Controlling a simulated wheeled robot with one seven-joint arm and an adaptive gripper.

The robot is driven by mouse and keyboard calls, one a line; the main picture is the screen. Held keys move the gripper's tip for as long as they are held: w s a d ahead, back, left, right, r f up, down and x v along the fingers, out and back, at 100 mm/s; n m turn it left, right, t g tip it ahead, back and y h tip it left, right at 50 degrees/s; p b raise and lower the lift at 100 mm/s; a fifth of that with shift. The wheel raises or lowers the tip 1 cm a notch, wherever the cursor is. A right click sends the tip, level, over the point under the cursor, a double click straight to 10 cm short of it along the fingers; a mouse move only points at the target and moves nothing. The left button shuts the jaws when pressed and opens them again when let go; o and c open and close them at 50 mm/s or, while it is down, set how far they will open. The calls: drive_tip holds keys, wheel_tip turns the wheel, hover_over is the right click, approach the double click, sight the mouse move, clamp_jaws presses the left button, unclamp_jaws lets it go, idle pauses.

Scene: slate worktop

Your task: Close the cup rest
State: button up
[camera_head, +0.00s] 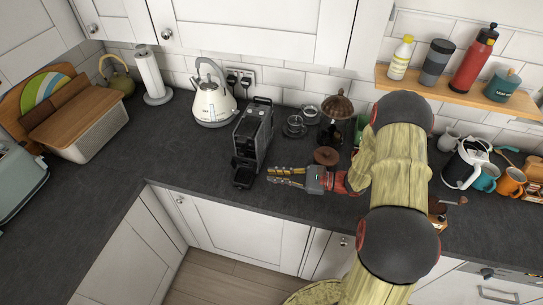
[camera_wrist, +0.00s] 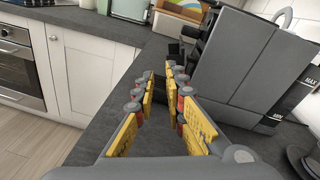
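The coffee machine (camera_head: 254,134) is dark grey and stands upright on the slate worktop, left of my gripper (camera_head: 271,176). Its cup rest (camera_head: 243,178) is a small black tray sticking out low at the front, lying about level. In the wrist view the machine's grey side (camera_wrist: 238,60) fills the upper right. A dark slatted part, seemingly the cup rest (camera_wrist: 160,92), shows beyond and between the fingers. My gripper (camera_wrist: 162,84) is open, its yellow-padded fingers apart with nothing held. It is beside the machine, to the right of the cup rest; contact cannot be made out.
A cream kettle (camera_head: 212,100) stands behind left of the machine. Glass cups (camera_head: 295,125), a coffee press (camera_head: 336,120) and a brown round lid (camera_head: 326,156) are to its right. The worktop (camera_head: 200,160) left of the machine is clear. Its front edge is close by.

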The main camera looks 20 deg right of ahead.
sight(256, 161)
drive_tip(key=shift+t, duration=0.8)
drive_tip(key=w+a+r, duration=0.1)
drive_tip(key=w, duration=0.1)
drive_tip(key=w+a, duration=0.2)
drive_tip(key=w+a+r, duration=0.1)
drive_tip(key=w+a, duration=0.1)
drive_tip(key=shift+w+r, duration=0.2)
drive_tip(key=shift+r, duration=0.15)
clamp_jaws()
drive_tip(key=shift+f+b, duration=0.1)
drive_tip(key=shift+b, duration=0.2)
